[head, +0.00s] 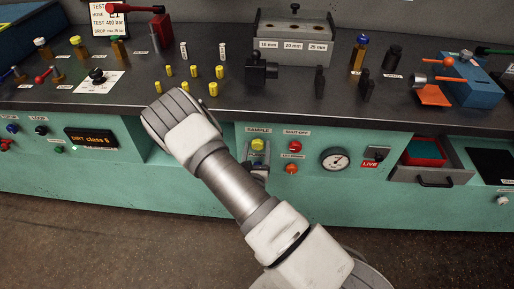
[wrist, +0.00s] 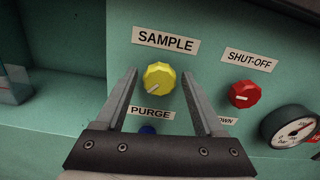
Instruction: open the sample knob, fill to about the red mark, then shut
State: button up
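The yellow sample knob (wrist: 160,78) sits on the green panel under the SAMPLE label, and its white pointer mark faces lower left. In the head view the yellow knob (head: 258,144) is just right of my arm. My gripper (wrist: 160,82) is open in the wrist view, with one finger on each side of the knob in the picture. I cannot tell whether the fingers touch it. In the head view my arm hides the gripper's fingers. The area under the knob is partly hidden by my arm, and no red mark is clear to me.
A red shut-off knob (wrist: 243,94) and a pressure gauge (wrist: 291,127) are to the right. A blue purge button (wrist: 148,129) is below, partly behind my gripper. An open drawer (head: 432,172) juts out at the right. Fittings stand on the dark bench top (head: 130,100).

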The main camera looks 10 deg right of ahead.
grip_shut()
jog(key=n+p, duration=0.2)
jog(key=n, duration=0.1)
jog(key=shift+r+n+p, duration=0.1)
jog(key=shift+n+p, duration=0.2)
jog(key=shift+p, duration=0.05)
jog(key=shift+n+p, duration=1.1)
jog(key=shift+n, duration=0.9)
jog(key=shift+f, duration=0.2)
jog(key=shift+o, duration=1.3)
grip_release()
